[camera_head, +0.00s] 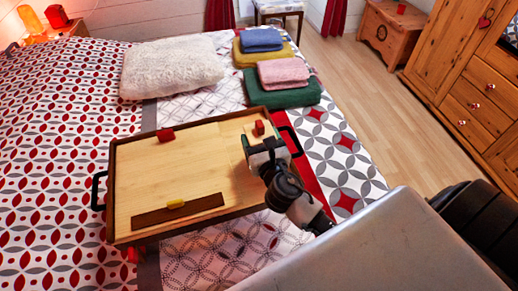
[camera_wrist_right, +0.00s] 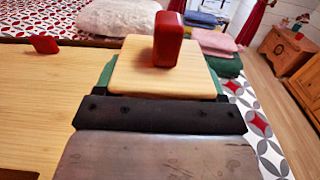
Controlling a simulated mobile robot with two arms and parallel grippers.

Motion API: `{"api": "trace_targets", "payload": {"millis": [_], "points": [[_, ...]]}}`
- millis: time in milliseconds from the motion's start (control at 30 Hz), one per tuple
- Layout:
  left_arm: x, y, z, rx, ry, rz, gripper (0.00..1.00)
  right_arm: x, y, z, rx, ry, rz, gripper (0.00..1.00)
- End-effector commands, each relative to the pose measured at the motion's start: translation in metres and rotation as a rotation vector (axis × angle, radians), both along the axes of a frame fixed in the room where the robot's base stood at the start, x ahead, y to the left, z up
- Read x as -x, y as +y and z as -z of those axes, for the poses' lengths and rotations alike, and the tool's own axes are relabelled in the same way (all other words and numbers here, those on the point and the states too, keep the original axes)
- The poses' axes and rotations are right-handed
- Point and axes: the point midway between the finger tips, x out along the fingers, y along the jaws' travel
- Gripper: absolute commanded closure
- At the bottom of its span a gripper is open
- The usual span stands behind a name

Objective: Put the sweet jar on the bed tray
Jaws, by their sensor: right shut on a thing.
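The bed tray (camera_head: 150,190) is a wooden tray with a dark rim and black side handles, lying on the bed. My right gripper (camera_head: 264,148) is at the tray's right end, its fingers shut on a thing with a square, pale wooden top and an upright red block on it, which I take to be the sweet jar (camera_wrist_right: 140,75). The red part also shows in the head view (camera_head: 259,128). The jar's body is hidden below its top, so I cannot tell whether it touches the tray. My left gripper is not in view.
On the tray are a small red block (camera_head: 165,134) and a dark brown strip (camera_head: 150,217) with a yellow piece (camera_head: 175,204). Beyond it lie a fluffy pillow (camera_head: 172,67) and folded textiles (camera_head: 282,94). The floor (camera_head: 350,100) to the right is clear.

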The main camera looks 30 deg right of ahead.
Motion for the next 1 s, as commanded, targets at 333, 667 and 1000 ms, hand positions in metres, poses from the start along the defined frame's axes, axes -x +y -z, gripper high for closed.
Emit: {"api": "trace_targets", "payload": {"millis": [333,667,1000], "points": [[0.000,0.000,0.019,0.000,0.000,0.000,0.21,-0.001,0.001,0.040,0.001,-0.001,0.000,0.87],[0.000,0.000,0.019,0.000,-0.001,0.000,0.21,-0.001,0.001,0.041,0.000,-0.002,0.000,0.87],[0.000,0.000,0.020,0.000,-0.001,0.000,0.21,-0.001,0.001,0.044,0.001,0.001,0.000,0.05]]}}
